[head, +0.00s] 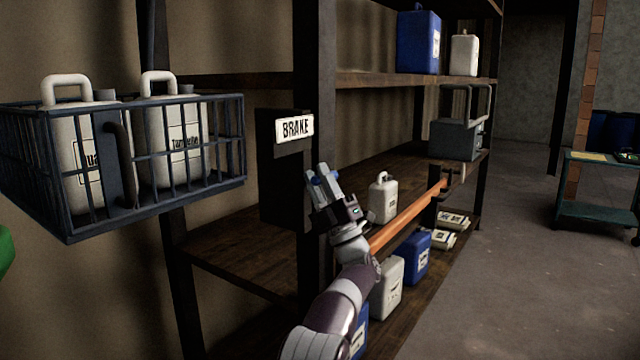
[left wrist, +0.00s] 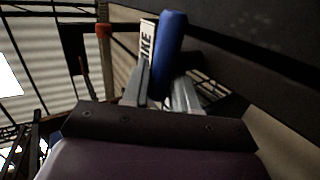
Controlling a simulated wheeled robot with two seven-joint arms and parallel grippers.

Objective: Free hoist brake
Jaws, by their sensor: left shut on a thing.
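A dark brake box (head: 280,180) with a white BRAKE sign (head: 294,128) is fixed at the shelf's upright post. My left gripper (head: 323,178) is just below and right of the sign in the head view. In the left wrist view, a blue handle (left wrist: 168,52) stands between the fingers of my left gripper (left wrist: 162,90), which is shut on it. Part of the sign (left wrist: 147,42) shows behind the handle. The handle's lower end and mount are hidden. A dark wire basket (head: 150,196) with two white jugs (head: 172,140) is at the left. My right gripper is out of view.
Shelves (head: 220,245) hold white and blue canisters and a grey box (head: 455,138). An orange bar (head: 405,217) runs along the shelf front. Bare floor (head: 520,270) lies to the right, with a green cart (head: 590,213) farther back.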

